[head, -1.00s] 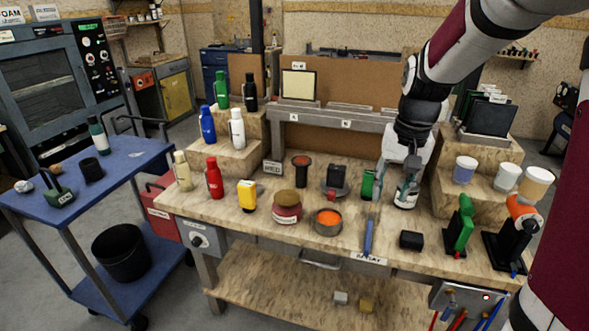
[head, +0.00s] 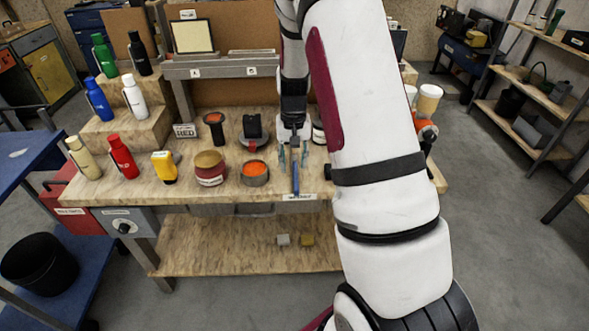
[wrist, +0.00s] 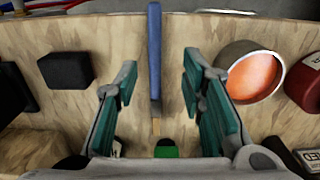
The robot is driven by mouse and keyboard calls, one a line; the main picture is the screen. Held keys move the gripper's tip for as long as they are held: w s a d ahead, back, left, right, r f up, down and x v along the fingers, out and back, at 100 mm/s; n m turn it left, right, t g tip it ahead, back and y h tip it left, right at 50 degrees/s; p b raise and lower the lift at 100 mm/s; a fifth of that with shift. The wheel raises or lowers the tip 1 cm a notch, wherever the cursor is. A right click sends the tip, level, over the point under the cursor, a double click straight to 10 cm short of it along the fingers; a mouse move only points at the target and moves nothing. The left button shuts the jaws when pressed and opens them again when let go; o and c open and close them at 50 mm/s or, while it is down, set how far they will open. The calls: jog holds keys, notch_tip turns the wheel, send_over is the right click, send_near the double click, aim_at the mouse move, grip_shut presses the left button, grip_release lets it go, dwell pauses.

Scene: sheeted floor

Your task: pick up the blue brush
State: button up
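The blue brush (head: 296,180) lies on the wooden workbench near its front edge, in the head view. In the wrist view the blue brush (wrist: 154,50) is a long narrow blue strip with a tan end, running up the middle of the picture. My gripper (head: 293,158) is just behind and above the brush in the head view, pointing down. In the wrist view my gripper (wrist: 159,64) is open, its teal-padded fingers on either side of the brush with gaps on both sides. Nothing is held. My arm covers the right part of the bench in the head view.
A round tin with orange contents (wrist: 256,75) sits beside the right finger in the wrist view. A black block (wrist: 66,69) lies to the left. A green item (wrist: 166,149) is low between the fingers. A yellow bottle (head: 164,167) stands farther left on the bench.

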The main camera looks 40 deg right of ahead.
aim_at(296, 176)
jog(key=shift+s+d+f+p, duration=0.15)
jog(key=shift+f+p, duration=0.1)
jog(key=shift+f, duration=1.2)
jog(key=shift+w+d+f+p, duration=0.1)
jog(key=shift+d+f+p, duration=0.1)
jog(key=shift+f, duration=1.25)
jog(key=shift+c, duration=0.6)
grip_shut()
